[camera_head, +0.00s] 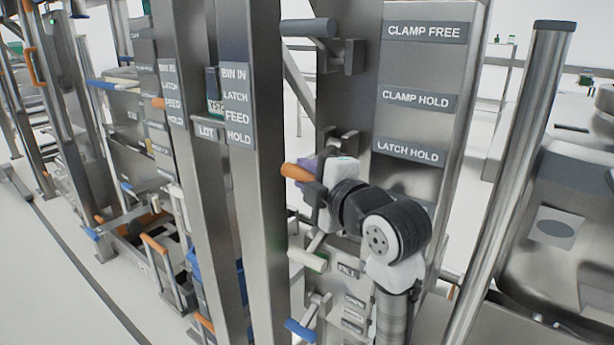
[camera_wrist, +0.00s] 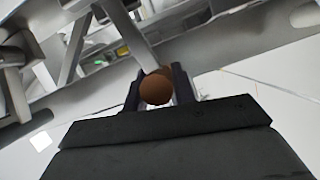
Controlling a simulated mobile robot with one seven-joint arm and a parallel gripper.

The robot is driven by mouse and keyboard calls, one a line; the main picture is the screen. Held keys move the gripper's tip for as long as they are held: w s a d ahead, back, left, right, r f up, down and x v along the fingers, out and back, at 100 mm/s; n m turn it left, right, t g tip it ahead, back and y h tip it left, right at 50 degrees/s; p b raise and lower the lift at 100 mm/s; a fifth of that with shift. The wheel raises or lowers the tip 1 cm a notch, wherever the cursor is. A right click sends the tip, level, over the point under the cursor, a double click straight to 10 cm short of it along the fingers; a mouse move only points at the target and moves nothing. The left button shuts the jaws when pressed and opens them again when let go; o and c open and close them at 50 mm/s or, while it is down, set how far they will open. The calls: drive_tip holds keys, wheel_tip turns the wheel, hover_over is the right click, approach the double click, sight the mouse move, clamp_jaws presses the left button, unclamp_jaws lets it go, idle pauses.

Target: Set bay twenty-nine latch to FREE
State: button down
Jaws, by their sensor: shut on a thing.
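An orange latch handle (camera_head: 296,172) sticks out to the left from the steel post, level with the LATCH HOLD label (camera_head: 408,151). My gripper (camera_head: 312,186) is at this handle, coming from the right, and is shut on it. In the wrist view the round brown-orange end of the handle (camera_wrist: 156,88) sits between the two dark fingers of my gripper (camera_wrist: 163,92). The handle's root is partly hidden behind my gripper and wrist. No bay number is readable in either view.
A blue-grey handle (camera_head: 308,27) is higher on the post, beside the CLAMP FREE label (camera_head: 424,31). A pale handle (camera_head: 308,260) and a blue handle (camera_head: 300,329) are below my gripper. A steel upright (camera_head: 254,180) stands close on the left, a round pole (camera_head: 510,180) on the right.

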drive_tip(key=shift+f, duration=0.2)
drive_tip(key=c, duration=1.2)
unclamp_jaws()
drive_tip(key=shift+w+d, duration=0.1)
drive_tip(key=shift+w, duration=0.05)
drive_tip(key=shift+o, duration=0.2)
drive_tip(key=shift+r, duration=0.1)
drive_tip(key=f+b+v, duration=0.1)
drive_tip(key=v, duration=1.3)
drive_tip(key=shift+r, duration=0.5)
drive_tip(key=shift+c, duration=0.4)
